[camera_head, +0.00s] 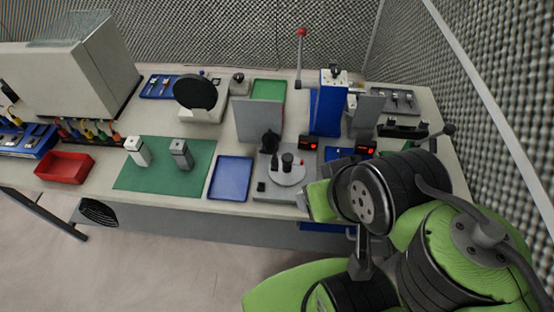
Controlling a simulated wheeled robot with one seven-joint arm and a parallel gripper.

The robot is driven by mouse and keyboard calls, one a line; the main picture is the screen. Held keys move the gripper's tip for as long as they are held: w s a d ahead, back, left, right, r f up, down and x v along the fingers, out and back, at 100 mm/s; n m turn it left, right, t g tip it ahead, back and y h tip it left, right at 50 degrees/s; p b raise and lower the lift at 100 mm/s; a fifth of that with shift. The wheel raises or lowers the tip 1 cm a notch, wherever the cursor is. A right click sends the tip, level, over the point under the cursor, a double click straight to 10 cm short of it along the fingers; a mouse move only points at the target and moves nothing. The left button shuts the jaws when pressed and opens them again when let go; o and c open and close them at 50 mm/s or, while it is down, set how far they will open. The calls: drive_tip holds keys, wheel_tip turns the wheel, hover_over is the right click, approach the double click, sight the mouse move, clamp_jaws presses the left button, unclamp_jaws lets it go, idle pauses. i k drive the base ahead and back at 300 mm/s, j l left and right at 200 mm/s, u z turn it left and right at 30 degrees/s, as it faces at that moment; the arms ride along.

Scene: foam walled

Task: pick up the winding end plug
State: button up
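No part can be told for certain as the winding end plug at this size. A small dark cylinder (287,161) stands on a round light-grey plate (287,175) of a grey fixture at the middle of the bench; it may be the plug. My green and black arm fills the lower right of the view, with its folded links in front of the bench's right part. The fingers of my gripper cannot be made out among the arm parts, and nothing is seen held. The arm hides part of the bench to the right of the fixture.
A blue tray (232,178) and a green mat (135,181) with two small upright blocks lie left of the fixture. A red bin (64,166) is farther left. A blue press-like stand (328,108) with a red-knobbed lever and grey upright panels (259,122) rise behind. Mesh walls enclose the bench.

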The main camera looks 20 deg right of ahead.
sight(275, 162)
drive_tip(key=i+j+u, duration=0.25)
drive_tip(key=u, duration=0.2)
drive_tip(key=i+j+u, duration=0.25)
drive_tip(key=u, duration=0.2)
drive_tip(key=i, duration=0.1)
